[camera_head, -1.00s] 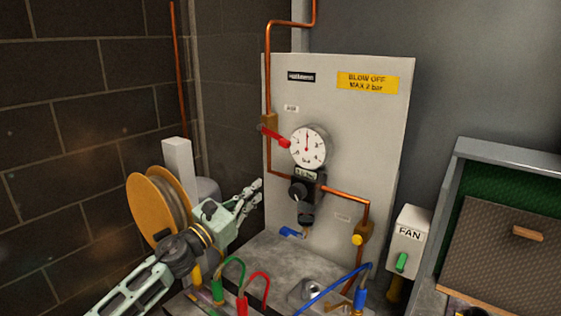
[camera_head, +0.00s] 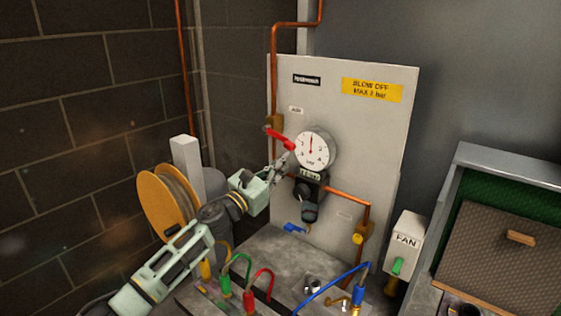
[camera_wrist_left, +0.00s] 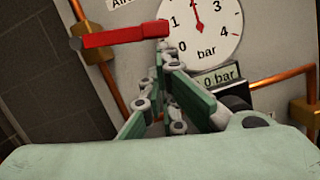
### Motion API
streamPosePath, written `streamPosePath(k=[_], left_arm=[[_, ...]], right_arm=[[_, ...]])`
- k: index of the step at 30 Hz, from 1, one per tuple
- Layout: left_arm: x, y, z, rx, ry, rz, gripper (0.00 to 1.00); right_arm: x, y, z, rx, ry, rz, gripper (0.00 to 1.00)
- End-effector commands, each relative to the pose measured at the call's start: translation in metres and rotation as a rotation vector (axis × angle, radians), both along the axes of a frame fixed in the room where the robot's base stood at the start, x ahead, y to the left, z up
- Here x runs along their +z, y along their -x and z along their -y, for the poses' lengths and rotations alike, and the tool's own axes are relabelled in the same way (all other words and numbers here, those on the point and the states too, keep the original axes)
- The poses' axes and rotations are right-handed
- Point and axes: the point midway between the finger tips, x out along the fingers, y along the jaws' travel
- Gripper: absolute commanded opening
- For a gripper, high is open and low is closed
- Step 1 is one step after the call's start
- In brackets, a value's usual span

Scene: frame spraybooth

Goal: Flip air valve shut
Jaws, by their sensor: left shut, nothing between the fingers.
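The air valve has a red lever (camera_head: 280,139) on a brass body (camera_head: 274,123) in the copper pipe, left of the gauge. In the left wrist view the lever (camera_wrist_left: 125,36) points right, roughly level, from the brass body (camera_wrist_left: 92,43) toward the dial. My left gripper (camera_head: 287,158) is shut and empty, with its fingertips just below the lever's free end. In the left wrist view its fingertips (camera_wrist_left: 163,45) are close to the lever's tip; I cannot tell if they touch. My right gripper is not in view.
An orange reel (camera_head: 165,202) stands left. Coloured hoses (camera_head: 240,270) rise from the bench front. A fan switch (camera_head: 404,241) is at right.

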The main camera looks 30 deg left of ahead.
Motion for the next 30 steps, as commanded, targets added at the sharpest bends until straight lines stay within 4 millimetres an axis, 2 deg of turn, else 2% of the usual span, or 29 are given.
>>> streamPosePath(k=[8, 17, 30], left_arm=[[0.001, 0.0, 0.001, -0.001, 0.007, -0.001, 0.0], [0.026, 0.001, 0.017, -0.002, 0.237, -0.018, 0.0], [0.024, 0.002, 0.017, 0.0, 0.267, -0.021, 0.0]], right_arm=[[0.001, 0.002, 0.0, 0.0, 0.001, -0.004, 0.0], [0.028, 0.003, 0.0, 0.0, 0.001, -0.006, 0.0], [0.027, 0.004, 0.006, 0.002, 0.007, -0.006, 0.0]])
